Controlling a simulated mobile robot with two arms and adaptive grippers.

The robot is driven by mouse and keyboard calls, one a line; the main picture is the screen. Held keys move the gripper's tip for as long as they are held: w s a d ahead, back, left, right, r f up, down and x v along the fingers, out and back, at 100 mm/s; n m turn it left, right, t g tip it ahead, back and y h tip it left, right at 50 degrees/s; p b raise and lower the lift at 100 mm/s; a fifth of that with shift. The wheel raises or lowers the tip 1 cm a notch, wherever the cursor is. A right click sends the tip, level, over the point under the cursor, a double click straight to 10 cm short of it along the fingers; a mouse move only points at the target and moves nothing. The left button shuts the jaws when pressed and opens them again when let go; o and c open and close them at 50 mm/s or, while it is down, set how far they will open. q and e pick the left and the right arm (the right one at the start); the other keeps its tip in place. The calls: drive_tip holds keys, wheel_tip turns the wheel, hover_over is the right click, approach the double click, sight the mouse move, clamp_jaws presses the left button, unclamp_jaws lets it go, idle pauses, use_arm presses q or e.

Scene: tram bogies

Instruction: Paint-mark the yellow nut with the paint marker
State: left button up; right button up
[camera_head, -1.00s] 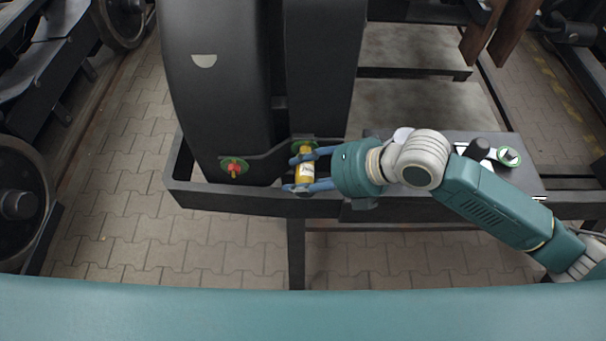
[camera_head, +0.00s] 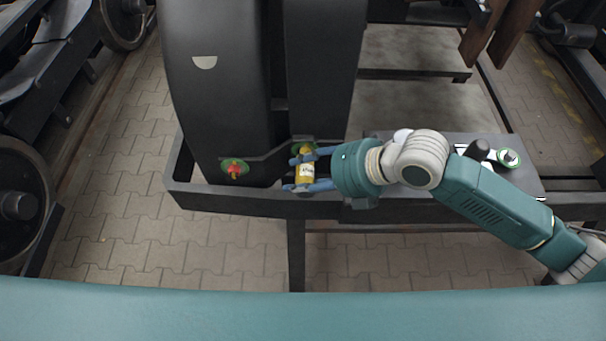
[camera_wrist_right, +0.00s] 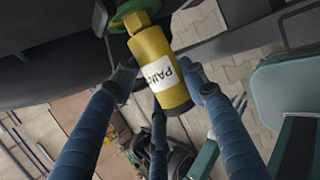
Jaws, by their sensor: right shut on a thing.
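My right gripper (camera_head: 308,170) is shut on the paint marker (camera_head: 304,178), a yellow cylinder with a white label. In the right wrist view the marker (camera_wrist_right: 163,80) sits between the blue fingers (camera_wrist_right: 165,95), its far end at a green disc (camera_wrist_right: 131,14). The green disc with a yellow centre (camera_head: 304,147) is on the dark bracket; the marker's end is at it, and whether they touch cannot be told. My left gripper is not in view.
A red nut on a green disc (camera_head: 234,169) is on the bracket to the left. Large dark uprights (camera_head: 215,90) stand behind the bracket.

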drive_tip(key=shift+w+r, duration=0.1)
drive_tip(key=s+p, duration=0.1)
drive_tip(key=s, duration=0.5)
drive_tip(key=shift+p, duration=0.35)
